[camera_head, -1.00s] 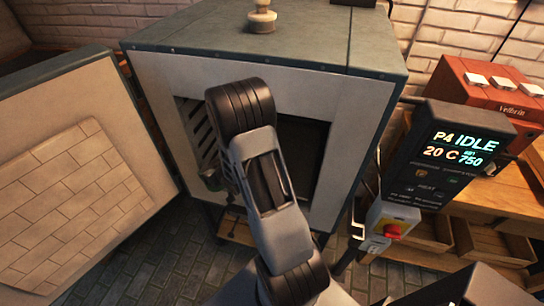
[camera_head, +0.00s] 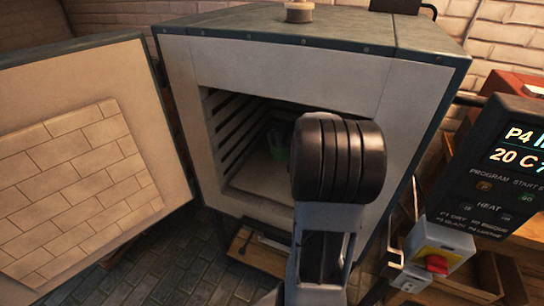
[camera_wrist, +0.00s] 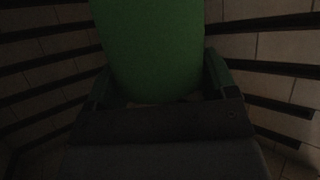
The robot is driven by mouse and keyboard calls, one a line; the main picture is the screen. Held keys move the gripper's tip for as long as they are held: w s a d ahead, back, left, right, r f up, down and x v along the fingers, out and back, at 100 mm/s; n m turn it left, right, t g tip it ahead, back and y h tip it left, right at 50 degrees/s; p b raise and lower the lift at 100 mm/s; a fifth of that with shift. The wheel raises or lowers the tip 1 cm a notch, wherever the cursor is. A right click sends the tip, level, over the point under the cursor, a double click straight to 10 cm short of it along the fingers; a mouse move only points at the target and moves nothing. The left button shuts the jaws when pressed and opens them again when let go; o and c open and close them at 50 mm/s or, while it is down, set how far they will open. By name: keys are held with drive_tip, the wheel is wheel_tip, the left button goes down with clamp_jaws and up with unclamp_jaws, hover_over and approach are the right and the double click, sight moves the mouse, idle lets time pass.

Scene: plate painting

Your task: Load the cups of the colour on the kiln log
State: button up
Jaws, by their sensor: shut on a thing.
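A green cup (camera_wrist: 152,45) fills the upper middle of the wrist view, between the two fingers of my gripper (camera_wrist: 160,88). My gripper is shut on it. The kiln door (camera_head: 90,160) stands wide open to the left. My arm covers the right part of the opening and much of the gripper. The kiln log is not in view. I cannot tell whether the cup touches the kiln floor.
Dark slotted ribs (camera_wrist: 270,70) line the chamber walls on both sides of the cup. The control panel (camera_head: 500,165) and a red-knobbed switch box (camera_head: 437,250) stand at the right of the kiln. A wooden drawer (camera_head: 262,250) lies below the opening.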

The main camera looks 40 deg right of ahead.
drive_tip(key=w+f+b, duration=0.6)
drive_tip(key=f, duration=0.3)
drive_tip(key=shift+w+a+f+b, duration=0.3)
drive_tip(key=shift+w+a+b, duration=0.05)
drive_tip(key=shift+a, duration=0.1)
drive_tip(key=shift+f, duration=0.15)
drive_tip(key=o, duration=1.3)
